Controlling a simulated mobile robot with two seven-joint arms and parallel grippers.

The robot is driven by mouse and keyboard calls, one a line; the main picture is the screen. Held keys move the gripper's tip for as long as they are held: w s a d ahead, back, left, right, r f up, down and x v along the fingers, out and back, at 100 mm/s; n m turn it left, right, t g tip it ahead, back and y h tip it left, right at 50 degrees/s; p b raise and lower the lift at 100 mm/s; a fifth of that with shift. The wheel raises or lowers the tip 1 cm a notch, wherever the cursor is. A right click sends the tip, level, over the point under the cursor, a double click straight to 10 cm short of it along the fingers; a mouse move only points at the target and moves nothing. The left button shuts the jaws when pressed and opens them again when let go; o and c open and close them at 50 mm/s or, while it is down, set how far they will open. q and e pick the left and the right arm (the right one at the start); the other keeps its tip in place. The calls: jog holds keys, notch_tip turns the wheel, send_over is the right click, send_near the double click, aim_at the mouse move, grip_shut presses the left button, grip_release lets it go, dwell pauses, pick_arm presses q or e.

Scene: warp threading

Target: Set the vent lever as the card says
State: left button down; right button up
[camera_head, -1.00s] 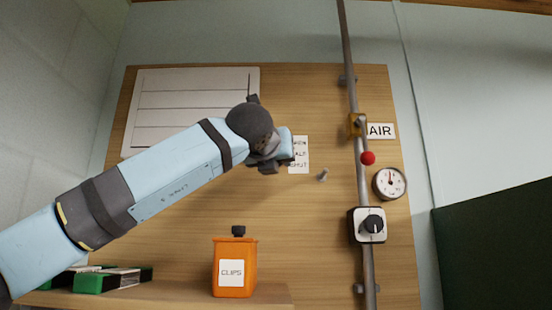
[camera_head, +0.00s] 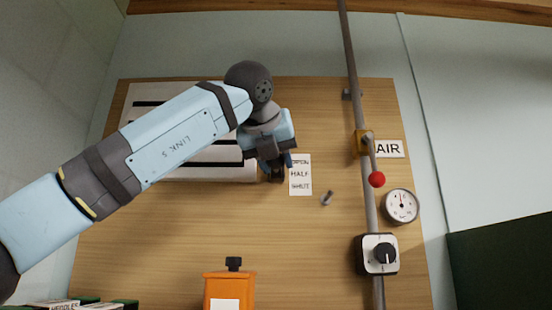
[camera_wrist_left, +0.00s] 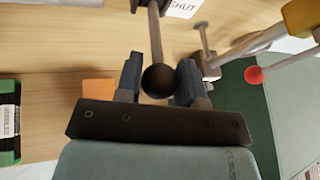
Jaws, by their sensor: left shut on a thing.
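The vent lever shows in the left wrist view as a grey rod ending in a black ball knob (camera_wrist_left: 160,82). The knob sits between the two fingers of my left gripper (camera_wrist_left: 160,84), which is shut on it. In the head view my left gripper (camera_head: 277,172) covers the lever, just left of a white card (camera_head: 300,175) with stacked words; HALF is readable in the middle. The word SHUT shows on that card in the left wrist view (camera_wrist_left: 184,8). The white vent panel (camera_head: 145,94) has dark open slots, partly behind my arm. My right gripper is not in view.
A small grey peg (camera_head: 327,198) sticks out right of the card. Further right are a vertical pipe (camera_head: 353,65), a red ball handle (camera_head: 377,180), an AIR label (camera_head: 389,149), a gauge (camera_head: 401,206) and a black knob (camera_head: 384,253). An orange box (camera_head: 229,289) stands below.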

pick_arm(q)
jog(key=shift+r+g+p, duration=0.3)
jog(key=shift+r+p, duration=0.1)
jog(key=shift+r, duration=0.1)
jog(key=c, duration=1.1)
grip_release()
jog(key=o, duration=0.3)
jog(key=shift+o, duration=0.2)
jog(key=shift+s, duration=0.1)
